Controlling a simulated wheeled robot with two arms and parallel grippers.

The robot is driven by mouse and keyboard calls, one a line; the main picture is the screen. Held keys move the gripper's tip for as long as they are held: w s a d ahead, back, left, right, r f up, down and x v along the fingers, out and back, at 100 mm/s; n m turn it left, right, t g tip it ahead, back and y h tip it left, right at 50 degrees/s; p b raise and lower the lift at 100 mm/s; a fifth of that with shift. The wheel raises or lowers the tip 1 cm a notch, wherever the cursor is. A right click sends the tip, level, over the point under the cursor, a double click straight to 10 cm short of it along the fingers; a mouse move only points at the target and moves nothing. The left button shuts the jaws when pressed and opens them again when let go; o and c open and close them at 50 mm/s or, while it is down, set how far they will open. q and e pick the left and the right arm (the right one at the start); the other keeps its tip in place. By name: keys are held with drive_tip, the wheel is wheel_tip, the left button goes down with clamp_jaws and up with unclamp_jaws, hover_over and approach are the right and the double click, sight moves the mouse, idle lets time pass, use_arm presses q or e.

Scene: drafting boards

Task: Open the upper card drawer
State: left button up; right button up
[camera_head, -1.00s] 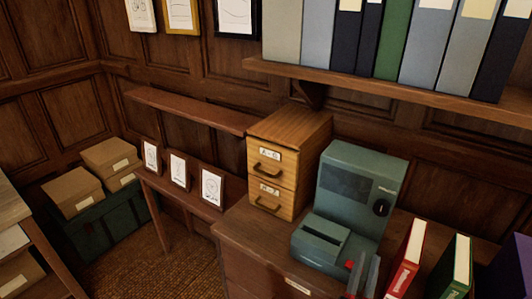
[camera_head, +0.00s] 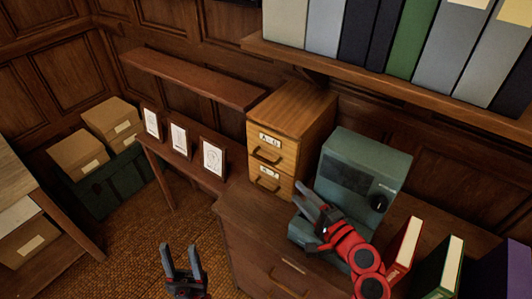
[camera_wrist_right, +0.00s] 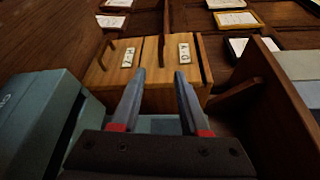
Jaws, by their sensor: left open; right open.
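The wooden card cabinet (camera_head: 309,118) stands on the desk with two drawers, both shut. The upper card drawer (camera_head: 286,156) has a white label and a dark handle (camera_head: 265,157). The lower drawer (camera_head: 284,184) is partly hidden at its right by my right gripper. My right gripper (camera_head: 303,196) is open and empty, in front of the teal machine and right of the lower drawer. The right wrist view shows the cabinet sideways, upper drawer (camera_wrist_right: 199,66) at right, beyond the open fingertips (camera_wrist_right: 160,74). My left gripper (camera_head: 181,249) is open and empty, low and left of the desk.
The teal machine (camera_head: 367,158) stands right of the cabinet, close to my right arm. Red (camera_head: 404,245) and green (camera_head: 447,265) books stand further right. A shelf of binders (camera_head: 410,92) hangs above. Framed pictures (camera_head: 180,140) stand on a side table at left.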

sight(265, 160)
drive_tip(key=x, duration=1.5)
drive_tip(key=shift+w+a+r+p, duration=0.2)
drive_tip(key=shift+a+p, duration=0.1)
drive_tip(key=shift+a, duration=0.15)
drive_tip(key=shift+w+a+f, duration=0.2)
drive_tip(key=shift+w+a, duration=0.15)
drive_tip(key=shift+w, duration=0.2)
clamp_jaws()
